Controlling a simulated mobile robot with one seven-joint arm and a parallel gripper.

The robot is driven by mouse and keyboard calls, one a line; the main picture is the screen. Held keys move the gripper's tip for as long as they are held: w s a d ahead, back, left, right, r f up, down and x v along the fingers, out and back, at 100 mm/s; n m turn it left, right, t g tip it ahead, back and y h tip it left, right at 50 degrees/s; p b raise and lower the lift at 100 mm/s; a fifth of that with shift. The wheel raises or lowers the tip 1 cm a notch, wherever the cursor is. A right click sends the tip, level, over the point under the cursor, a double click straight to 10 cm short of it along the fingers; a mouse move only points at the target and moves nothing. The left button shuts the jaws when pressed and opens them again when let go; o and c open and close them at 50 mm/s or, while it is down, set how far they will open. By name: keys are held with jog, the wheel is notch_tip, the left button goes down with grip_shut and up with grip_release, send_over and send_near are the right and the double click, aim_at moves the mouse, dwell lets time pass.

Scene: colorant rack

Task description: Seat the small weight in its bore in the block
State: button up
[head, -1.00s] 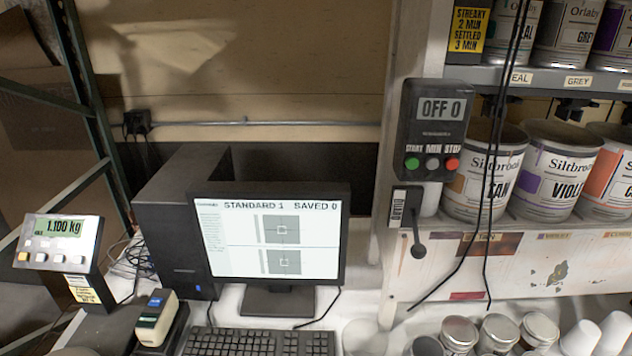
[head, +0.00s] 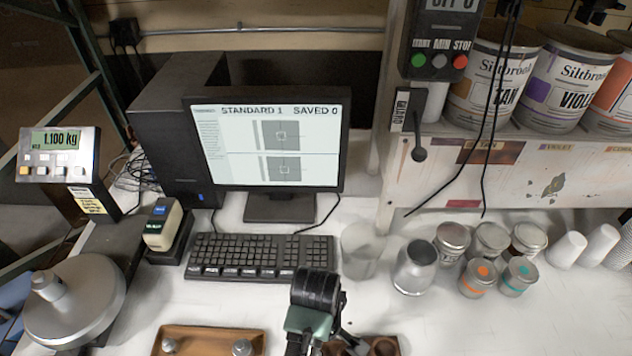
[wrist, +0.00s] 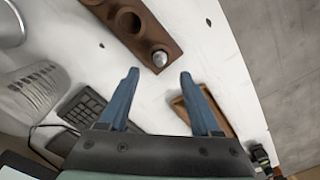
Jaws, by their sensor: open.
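The brown block (wrist: 120,30) has round bores and shows at the top of the wrist view. A small silver weight (wrist: 160,58) sits at the block's end nearest my fingers. I cannot tell how deep it stands in its bore. My gripper (wrist: 158,74) is open, with the blue fingertips apart on either side of the line to that weight and nothing visible between them. In the head view, part of the block (head: 388,343) shows at the bottom edge. My arm hides its left part, and the small weight is not visible there.
A wooden tray (head: 208,331) with two silver weights (head: 242,347) lies left of my arm; it shows right in the wrist view (wrist: 179,107). A keyboard (head: 262,255), steel cup (head: 414,268) and clear beaker (head: 362,250) stand behind. A scale pan (head: 95,320) bears another weight (head: 48,286).

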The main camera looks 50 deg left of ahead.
notch_tip(320, 180, up, 6)
dwell(0.8)
jog(key=w+r+m+t+y+b, duration=0.4)
jog(key=w+r+m+t, duration=0.4)
jog(key=w+r, duration=0.8)
jog(key=w+d+r+m+t+b, duration=0.1)
jog(key=w+d+r+m+t, duration=0.2)
jog(key=r, duration=0.4)
jog(key=w+d+r+m+t+b, duration=0.1)
jog(key=w+d+r+t, duration=0.35)
jog(key=r, duration=0.35)
jog(key=s+d+r+m+t+h+b, duration=0.1)
jog(key=s+d+r+m+t, duration=0.1)
jog(key=s+d+r+t, duration=0.2)
jog(key=s+d+r+m+t+h+b, duration=0.1)
jog(key=s+d+r+m+t, duration=0.2)
jog(key=r, duration=0.8)
jog(key=s+d+r+m+t+h+b, duration=0.1)
jog(key=s+d+r+m+t+h, duration=0.1)
jog(key=s+d+r+t, duration=0.3)
notch_tip(320, 180, up, 2)
jog(key=shift+s+d+r, duration=0.15)
jog(key=shift+s+d, duration=0.55)
jog(key=shift+s, duration=0.15)
